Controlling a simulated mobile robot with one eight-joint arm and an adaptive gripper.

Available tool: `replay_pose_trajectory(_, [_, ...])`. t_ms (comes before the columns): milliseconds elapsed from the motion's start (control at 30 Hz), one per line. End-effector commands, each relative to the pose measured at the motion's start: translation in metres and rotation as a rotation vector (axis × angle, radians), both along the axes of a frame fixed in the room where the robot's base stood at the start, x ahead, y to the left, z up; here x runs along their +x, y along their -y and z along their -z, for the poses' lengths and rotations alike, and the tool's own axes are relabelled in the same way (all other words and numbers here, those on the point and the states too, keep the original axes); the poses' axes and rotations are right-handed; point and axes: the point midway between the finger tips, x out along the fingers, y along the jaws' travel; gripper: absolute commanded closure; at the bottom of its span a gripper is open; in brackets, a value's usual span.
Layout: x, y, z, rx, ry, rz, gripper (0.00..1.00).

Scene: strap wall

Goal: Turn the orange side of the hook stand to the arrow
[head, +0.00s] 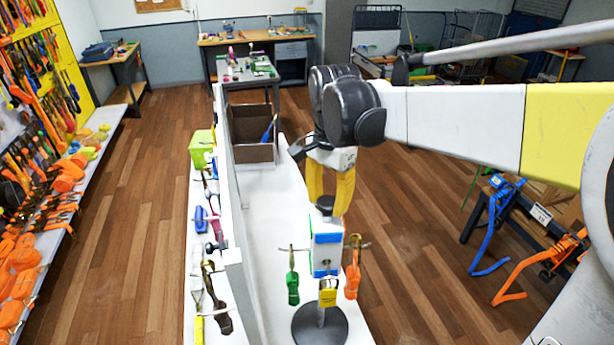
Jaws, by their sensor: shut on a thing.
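The hook stand (327,240) is a white upright block on a round dark base (340,322), standing on the white shelf. The face toward the camera has a blue patch, and a thin green strip shows at its left edge. My gripper (328,203), with yellow fingers, points down from above and is shut on the stand's dark top knob.
A low white partition (233,200) runs along the shelf left of the stand, with hanging tools beyond it. A brown open box (252,136) sits farther back on the shelf.

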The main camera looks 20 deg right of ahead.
Motion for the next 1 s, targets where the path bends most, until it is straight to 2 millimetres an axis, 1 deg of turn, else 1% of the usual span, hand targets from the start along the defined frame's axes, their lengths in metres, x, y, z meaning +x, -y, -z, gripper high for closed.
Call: replay_pose_trajectory(1000, [-0.0003,0.0001,0.0008,0.0,0.0,0.954,1.0])
